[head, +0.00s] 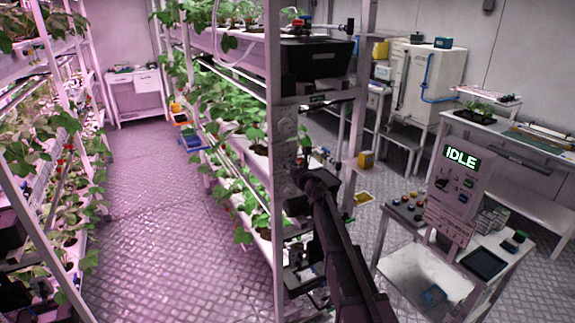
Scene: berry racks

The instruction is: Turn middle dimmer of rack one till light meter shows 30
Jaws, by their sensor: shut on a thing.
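My arm reaches up from the bottom of the head view to the end post of the middle rack (287,135). My gripper (299,176) is small and dark against this post, at about the height of the middle shelf. It is shut on what seems to be a dimmer knob there. The knob itself is hidden by the gripper, so I cannot tell its angle. A small greenish display (318,99) sits below the black box on the rack end. It may be the light meter, but its digits are too small to read.
A panel reading IDLE (460,158) stands on a white cart (425,270) at the right, close to my arm. A plant rack (62,110) stands at the left.

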